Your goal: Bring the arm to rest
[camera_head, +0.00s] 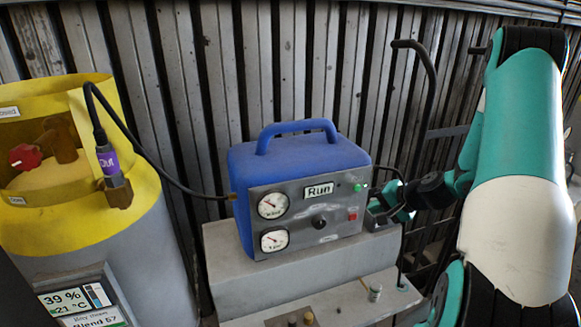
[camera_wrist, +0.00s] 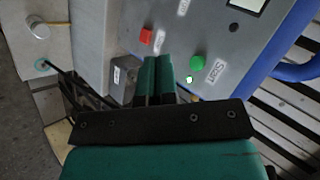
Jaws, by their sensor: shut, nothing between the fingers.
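My arm, teal and white, comes in from the right in the head view. My gripper (camera_head: 385,203) is just right of the blue machine (camera_head: 300,160), close to its panel's right edge. In the wrist view my gripper (camera_wrist: 157,62) has its two teal fingers together, with nothing held. The fingertips lie over the grey panel (camera_wrist: 205,35), between a red button (camera_wrist: 146,36) and a green Start button (camera_wrist: 198,63). I cannot tell whether they touch the panel. A small green light is lit beside the green button. The panel's screen (camera_head: 319,190) reads "Run".
The machine stands on a grey stepped block (camera_head: 225,265). A yellow and grey tank (camera_head: 150,250) stands at the left, joined to the machine by a black hose (camera_head: 165,177). A black handle frame (camera_head: 432,80) rises behind my gripper. Corrugated metal wall closes the back.

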